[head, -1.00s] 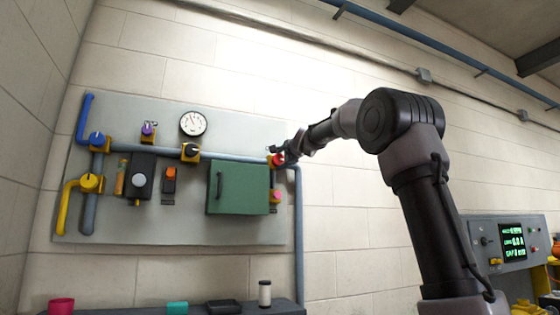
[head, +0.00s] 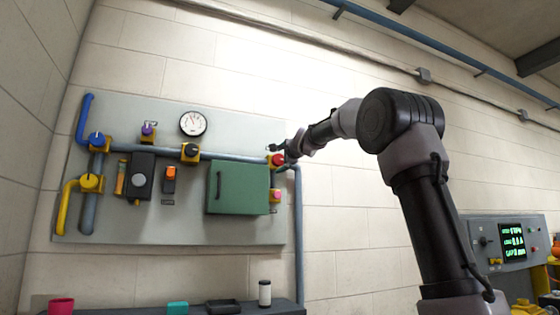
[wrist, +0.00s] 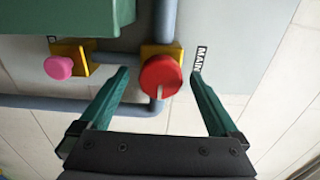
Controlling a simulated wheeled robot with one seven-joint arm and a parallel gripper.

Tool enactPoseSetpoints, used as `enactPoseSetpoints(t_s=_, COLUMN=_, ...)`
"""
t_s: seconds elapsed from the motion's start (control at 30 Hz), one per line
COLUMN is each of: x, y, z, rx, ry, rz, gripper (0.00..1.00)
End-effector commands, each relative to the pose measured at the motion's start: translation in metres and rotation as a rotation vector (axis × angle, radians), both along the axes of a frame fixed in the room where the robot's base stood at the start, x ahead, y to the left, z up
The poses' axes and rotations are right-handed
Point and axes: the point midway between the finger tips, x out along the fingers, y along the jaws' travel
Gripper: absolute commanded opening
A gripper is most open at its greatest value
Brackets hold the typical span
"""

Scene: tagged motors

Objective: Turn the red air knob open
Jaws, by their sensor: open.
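The red knob (wrist: 160,76) sits on a yellow valve body (wrist: 163,51) beside a label reading "MAIN" in the wrist view. In the head view the red knob (head: 277,160) is at the right end of the grey panel, on the pipe. My gripper (wrist: 158,75) is open, its two green fingers spread to the left and right of the knob with clear gaps; neither finger appears to touch it. My gripper also shows in the head view (head: 281,157), small and partly in front of the knob's area. How far the fingertips reach past the knob's face is hard to tell.
A pink knob (wrist: 59,67) on a yellow mount is close by. The green box (head: 238,187) stands out from the panel (head: 125,225) next to the knob. A grey pipe (head: 298,235) runs down beside it. Bare wall lies to the right.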

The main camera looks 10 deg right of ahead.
Motion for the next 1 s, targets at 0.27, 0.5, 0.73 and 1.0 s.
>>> enactPoseSetpoints(t_s=0.27, x=-0.016, y=-0.004, z=0.002, rx=0.000, ry=-0.002, rz=-0.002, gripper=0.97)
enactPoseSetpoints(t_s=0.5, x=-0.064, y=-0.013, z=0.002, rx=0.001, ry=-0.003, rz=-0.001, gripper=0.97)
enactPoseSetpoints(t_s=0.73, x=-0.098, y=-0.020, z=0.001, rx=0.000, ry=-0.001, rz=0.000, gripper=0.97)
enactPoseSetpoints(t_s=1.0, x=-0.106, y=-0.022, z=0.000, rx=0.000, ry=0.001, rz=0.000, gripper=0.97)
